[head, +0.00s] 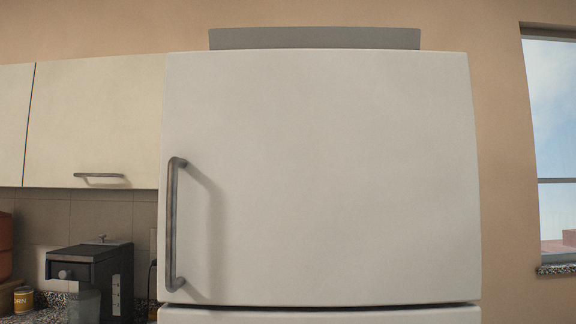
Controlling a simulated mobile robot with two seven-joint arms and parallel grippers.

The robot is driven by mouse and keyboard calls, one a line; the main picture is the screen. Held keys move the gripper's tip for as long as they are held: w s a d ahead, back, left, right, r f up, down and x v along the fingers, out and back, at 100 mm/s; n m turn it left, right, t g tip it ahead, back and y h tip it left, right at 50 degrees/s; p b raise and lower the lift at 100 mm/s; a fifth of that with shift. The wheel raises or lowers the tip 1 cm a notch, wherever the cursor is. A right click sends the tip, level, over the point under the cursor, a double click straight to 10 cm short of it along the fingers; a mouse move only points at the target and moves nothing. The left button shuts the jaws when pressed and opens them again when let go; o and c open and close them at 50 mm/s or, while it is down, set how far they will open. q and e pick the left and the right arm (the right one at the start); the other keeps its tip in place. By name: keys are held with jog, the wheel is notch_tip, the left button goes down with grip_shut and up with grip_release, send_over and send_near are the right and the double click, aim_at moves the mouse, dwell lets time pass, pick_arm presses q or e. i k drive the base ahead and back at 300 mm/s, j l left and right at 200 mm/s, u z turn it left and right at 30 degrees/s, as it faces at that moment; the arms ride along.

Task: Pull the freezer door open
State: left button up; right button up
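The freezer door (330,180) is the large white upper door filling the middle of the head view. It looks shut, with a thin dark gap along its bottom edge above the lower white door (330,315). A grey vertical bar handle (173,225) stands out near the door's left edge and casts a shadow to its right. Neither of my grippers shows in the head view, and nothing is seen touching the handle.
A cream wall cabinet (95,120) with a horizontal handle is left of the freezer. Below it, a dark coffee machine (90,275) and a small can (23,299) stand on the speckled counter. A window (553,150) is at the right.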

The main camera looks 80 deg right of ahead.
aim_at(338, 178)
jog(key=z, duration=2.55)
